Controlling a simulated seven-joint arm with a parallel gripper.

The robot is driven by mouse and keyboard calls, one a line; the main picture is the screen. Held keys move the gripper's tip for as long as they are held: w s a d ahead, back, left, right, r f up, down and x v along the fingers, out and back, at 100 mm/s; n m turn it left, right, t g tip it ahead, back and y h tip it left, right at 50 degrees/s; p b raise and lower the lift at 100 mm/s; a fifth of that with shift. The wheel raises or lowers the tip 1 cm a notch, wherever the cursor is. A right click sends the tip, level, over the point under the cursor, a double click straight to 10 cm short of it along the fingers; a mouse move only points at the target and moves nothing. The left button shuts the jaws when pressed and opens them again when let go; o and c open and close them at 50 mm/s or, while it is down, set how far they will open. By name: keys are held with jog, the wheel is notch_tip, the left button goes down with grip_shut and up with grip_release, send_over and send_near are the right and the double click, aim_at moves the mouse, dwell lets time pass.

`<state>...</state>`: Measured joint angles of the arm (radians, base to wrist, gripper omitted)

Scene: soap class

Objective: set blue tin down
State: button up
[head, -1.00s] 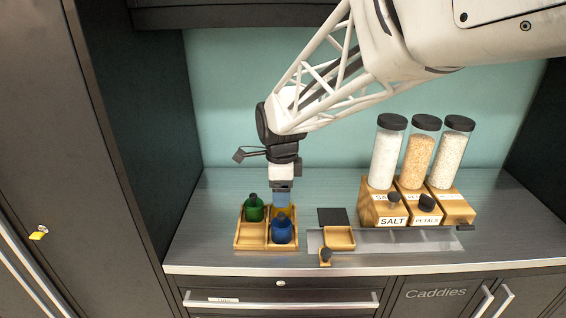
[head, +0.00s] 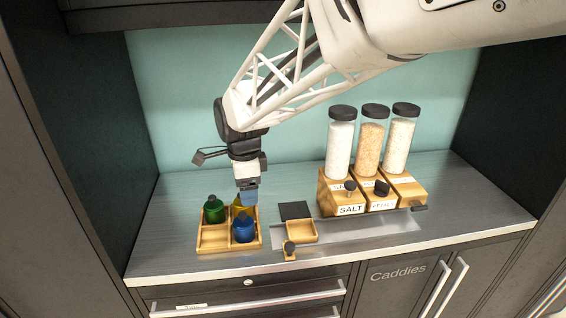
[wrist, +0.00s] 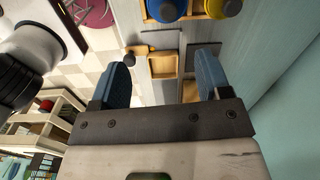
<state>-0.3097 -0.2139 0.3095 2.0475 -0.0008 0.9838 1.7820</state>
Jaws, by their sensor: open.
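The blue tin (head: 243,230), a rounded blue container with a dark top, stands upright in the front right compartment of the wooden caddy (head: 215,247). It shows partly in the wrist view (wrist: 165,8), cut by the top edge. My gripper (head: 250,198) is above the back right part of the caddy, apart from the blue tin. In the wrist view its two blue fingers are spread wide with nothing between them (wrist: 165,72).
A green container (head: 213,210) and a yellow one (head: 237,209) stand in the caddy's back compartments; the front left compartment is empty. A small wooden tray (head: 302,231) is to the right. Three tall jars (head: 372,148) stand on labelled wooden dispensers behind.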

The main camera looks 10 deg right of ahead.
jog(key=s+d+r+n+t, duration=0.1)
jog(key=s+d+n, duration=0.7)
jog(key=s, duration=0.4)
jog(key=s+d+r+n+t, duration=0.1)
jog(key=s+d+n, duration=0.7)
jog(key=s, duration=0.4)
jog(key=shift+d+r+n, duration=0.3)
jog(key=shift+d+r, duration=0.05)
jog(key=shift+d, duration=0.4)
